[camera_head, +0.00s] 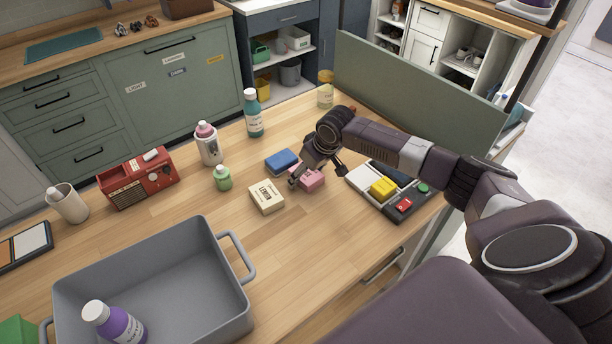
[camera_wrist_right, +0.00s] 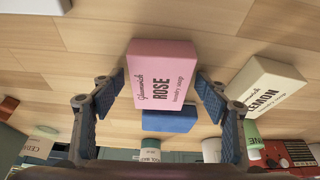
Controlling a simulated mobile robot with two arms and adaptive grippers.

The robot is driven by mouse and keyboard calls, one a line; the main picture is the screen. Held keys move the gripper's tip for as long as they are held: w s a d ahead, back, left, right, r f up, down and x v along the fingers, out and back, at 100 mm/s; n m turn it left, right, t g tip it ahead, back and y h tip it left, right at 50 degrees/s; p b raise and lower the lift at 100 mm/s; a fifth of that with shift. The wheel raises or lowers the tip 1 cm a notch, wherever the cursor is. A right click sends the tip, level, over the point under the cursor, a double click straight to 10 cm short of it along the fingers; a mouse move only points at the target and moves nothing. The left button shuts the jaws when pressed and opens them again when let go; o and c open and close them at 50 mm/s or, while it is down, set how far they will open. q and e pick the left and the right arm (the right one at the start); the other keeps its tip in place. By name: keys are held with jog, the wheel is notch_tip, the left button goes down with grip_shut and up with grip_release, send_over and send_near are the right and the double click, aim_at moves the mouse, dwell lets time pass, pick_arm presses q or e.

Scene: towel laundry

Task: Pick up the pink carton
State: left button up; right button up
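The pink carton (camera_head: 309,180) lies on the wooden counter (camera_head: 300,240) between the blue block and the tray with switches. In the right wrist view the pink carton (camera_wrist_right: 162,75) reads "ROSE" and sits between the two spread fingers. My right gripper (camera_head: 316,178) is over the carton, with its fingers apart on either side; the wrist view also shows it open (camera_wrist_right: 161,100). I see a gap between each finger and the carton. Part of the carton is hidden by the gripper in the head view. My left gripper is not in view.
A cream "LEMON" carton (camera_head: 267,197) and a blue block (camera_head: 282,161) lie close by. A dark tray (camera_head: 388,207) with a yellow block is at the right. A grey bin (camera_head: 190,260) holds a purple bottle (camera_head: 115,324). A green panel (camera_head: 420,100) stands behind my arm.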

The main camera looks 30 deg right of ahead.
jog(key=shift+s, duration=0.1)
jog(key=c, duration=1.3)
